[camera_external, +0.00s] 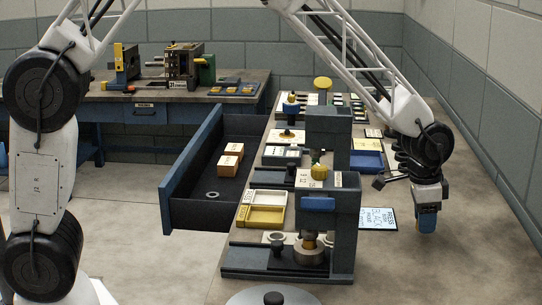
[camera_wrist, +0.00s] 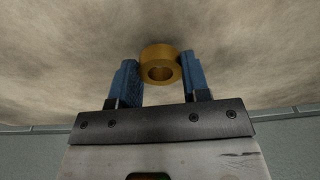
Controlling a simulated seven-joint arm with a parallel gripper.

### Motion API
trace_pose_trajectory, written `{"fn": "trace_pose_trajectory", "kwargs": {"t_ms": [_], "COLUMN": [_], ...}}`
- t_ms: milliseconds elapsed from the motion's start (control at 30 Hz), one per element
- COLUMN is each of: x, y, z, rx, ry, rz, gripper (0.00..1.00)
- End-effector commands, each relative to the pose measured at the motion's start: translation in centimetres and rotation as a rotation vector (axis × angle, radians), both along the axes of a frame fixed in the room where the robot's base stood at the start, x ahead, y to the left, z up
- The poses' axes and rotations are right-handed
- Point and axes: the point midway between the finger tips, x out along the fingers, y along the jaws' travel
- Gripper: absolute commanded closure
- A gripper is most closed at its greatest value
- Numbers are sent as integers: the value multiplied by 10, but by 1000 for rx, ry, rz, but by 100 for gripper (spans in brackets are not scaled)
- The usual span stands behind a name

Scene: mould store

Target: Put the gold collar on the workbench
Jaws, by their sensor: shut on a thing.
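My gripper (camera_external: 428,212) hangs at the right side of the external view, fingers down, low above the grey worktop (camera_external: 440,268). In the wrist view my gripper's blue fingers (camera_wrist: 160,78) are shut on the gold collar (camera_wrist: 158,52), a short thick ring with a round hole. It sits at the fingertips, with a plain mottled grey-beige surface behind it. In the external view the collar is hidden by the fingers or too small to tell. I cannot tell whether it touches the surface below.
A dark press (camera_external: 345,230) stands left of my gripper, with a lettered card (camera_external: 378,218) between them. A blue tray (camera_external: 367,160) lies farther back. Another bench (camera_external: 140,92) with machines stands at the back left. The front right worktop is clear.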

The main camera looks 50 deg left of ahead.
Motion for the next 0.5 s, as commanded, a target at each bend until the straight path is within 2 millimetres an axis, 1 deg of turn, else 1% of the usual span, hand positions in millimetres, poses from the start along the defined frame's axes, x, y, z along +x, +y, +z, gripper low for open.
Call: {"fn": "trace_pose_trajectory", "kwargs": {"t_ms": [33,167,500], "x": [0,0,0], "y": [0,0,0], "z": [-6,-15,-17], "rx": [1,1,0], "ry": [1,1,0], "rz": [0,0,0], "gripper": [83,83,83]}}
